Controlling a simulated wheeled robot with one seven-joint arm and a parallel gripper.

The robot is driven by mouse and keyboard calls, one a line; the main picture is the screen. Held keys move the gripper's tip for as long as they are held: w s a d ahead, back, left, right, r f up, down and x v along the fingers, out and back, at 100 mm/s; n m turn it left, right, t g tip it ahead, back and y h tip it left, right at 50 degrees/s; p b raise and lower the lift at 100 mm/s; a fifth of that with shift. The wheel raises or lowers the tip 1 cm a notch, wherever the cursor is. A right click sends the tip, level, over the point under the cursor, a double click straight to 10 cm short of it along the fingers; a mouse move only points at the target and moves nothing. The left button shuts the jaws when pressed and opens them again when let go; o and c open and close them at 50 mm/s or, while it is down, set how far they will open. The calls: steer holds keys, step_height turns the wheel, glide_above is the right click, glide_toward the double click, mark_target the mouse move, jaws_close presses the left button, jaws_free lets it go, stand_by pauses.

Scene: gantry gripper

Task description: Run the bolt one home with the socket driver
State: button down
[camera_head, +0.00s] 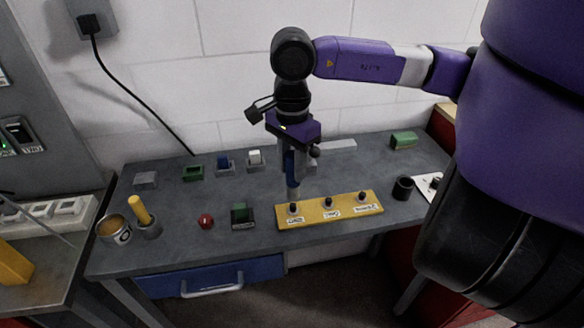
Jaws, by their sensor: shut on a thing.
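A yellow bar (313,215) lies on the grey table with three dark bolts standing in a row, each with a white label too small to read. The left bolt (293,207) is under the tool, the middle bolt (328,202) and right bolt (362,196) are uncovered. My gripper (300,154) is shut on the socket driver (291,172), which has a blue handle and a pale shaft pointing down, nearly upright. The shaft's lower end is at or just above the left bolt; I cannot tell whether it is seated on it.
A red ball (206,221) and a dark block with a green top (243,215) are left of the bar. A black cup (403,188) is to its right. A yellow-handled tool in a holder (147,220) and a can (114,230) stand far left. Small blocks line the back.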

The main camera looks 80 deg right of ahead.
mark_target(292, 182)
steer(key=shift+f+b, duration=1.35)
steer(key=shift+b, duration=0.25)
steer(key=shift+b, duration=1.2)
steer(key=shift+f+b, duration=0.9)
steer(key=shift+b, duration=0.15)
steer(key=shift+r+b, duration=0.1)
steer(key=shift+b, duration=0.35)
stand_by(0.4)
steer(key=shift+f+b, duration=0.25)
steer(key=shift+b, duration=1.05)
stand_by(0.7)
